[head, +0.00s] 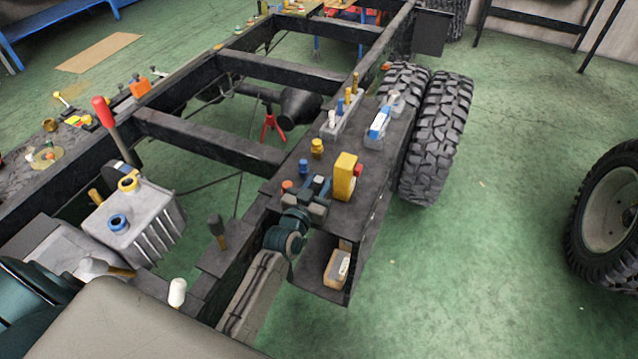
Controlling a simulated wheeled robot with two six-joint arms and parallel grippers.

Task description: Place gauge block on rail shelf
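A yellow upright block (345,177), which may be the gauge block, stands on the dark shelf (378,165) along the outer side of the right frame rail. A tan and white block (337,268) lies in the open compartment below that shelf; I cannot tell which of the two is the gauge block.
Nearby on the shelf are a yellow knob (317,147), a blue and white item (379,122) and a grey holder with pegs (342,118). A dark-headed mallet (217,228) stands on the rail left of my arm. Large tyres (438,130) stand beyond the shelf.

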